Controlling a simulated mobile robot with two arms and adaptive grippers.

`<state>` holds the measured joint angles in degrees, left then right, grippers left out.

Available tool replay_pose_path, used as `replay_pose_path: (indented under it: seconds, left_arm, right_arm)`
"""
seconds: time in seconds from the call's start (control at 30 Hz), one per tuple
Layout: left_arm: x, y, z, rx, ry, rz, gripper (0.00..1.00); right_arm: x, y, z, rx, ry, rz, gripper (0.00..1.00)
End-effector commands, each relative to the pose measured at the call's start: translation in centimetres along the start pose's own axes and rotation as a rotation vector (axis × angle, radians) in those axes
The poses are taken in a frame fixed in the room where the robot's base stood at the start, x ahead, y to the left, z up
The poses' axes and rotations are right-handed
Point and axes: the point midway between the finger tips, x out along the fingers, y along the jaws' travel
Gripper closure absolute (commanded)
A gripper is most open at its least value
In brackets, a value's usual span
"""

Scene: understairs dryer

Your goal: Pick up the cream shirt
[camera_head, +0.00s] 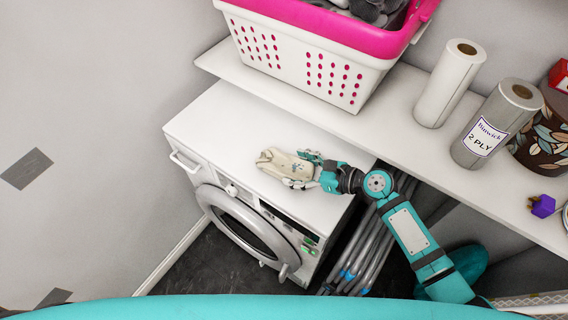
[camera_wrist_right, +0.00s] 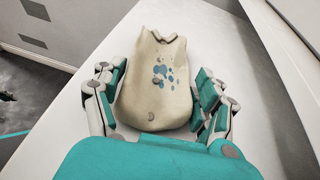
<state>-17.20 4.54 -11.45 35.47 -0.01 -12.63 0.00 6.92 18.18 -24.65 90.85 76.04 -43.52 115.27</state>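The cream shirt (camera_head: 276,164) lies on the white top of the dryer (camera_head: 235,128), near its front edge. In the right wrist view the shirt (camera_wrist_right: 155,80) is a folded cream bundle with blue-grey spots on it. My right gripper (camera_head: 303,169) reaches in from the right, low over the dryer top. Its fingers are spread, one on each side of the shirt's near part. The left finger is very close to the cloth or touching it; a small gap shows at the right finger. My left gripper is not in view.
A white shelf (camera_head: 395,130) runs above and behind the dryer. On it stand a pink-rimmed laundry basket (camera_head: 300,62), two paper rolls (camera_head: 449,84) and a patterned pot (camera_head: 545,140). Grey hoses (camera_head: 362,255) run beside the dryer. The dryer's round door (camera_head: 240,228) is at the front.

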Motion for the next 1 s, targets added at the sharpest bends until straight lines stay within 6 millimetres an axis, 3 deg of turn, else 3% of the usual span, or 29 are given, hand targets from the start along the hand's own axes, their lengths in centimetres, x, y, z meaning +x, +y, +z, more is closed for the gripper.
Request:
replay_pose_path:
  seconds: [0.1,0.47,0.77,1.0]
  left_arm:
    - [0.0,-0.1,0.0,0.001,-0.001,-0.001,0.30]
    - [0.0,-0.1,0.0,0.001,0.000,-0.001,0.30]
    - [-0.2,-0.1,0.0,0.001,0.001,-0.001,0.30]
    - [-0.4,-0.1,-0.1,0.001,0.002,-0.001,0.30]
  right_arm:
    - [0.0,0.0,0.0,0.001,0.000,0.000,0.66]
    - [-0.1,0.0,0.2,0.000,-0.001,0.000,0.66]
    - [-1.3,-0.1,3.2,-0.004,-0.004,-0.001,0.66]
    - [-1.1,5.1,3.9,0.002,-0.003,0.003,0.66]
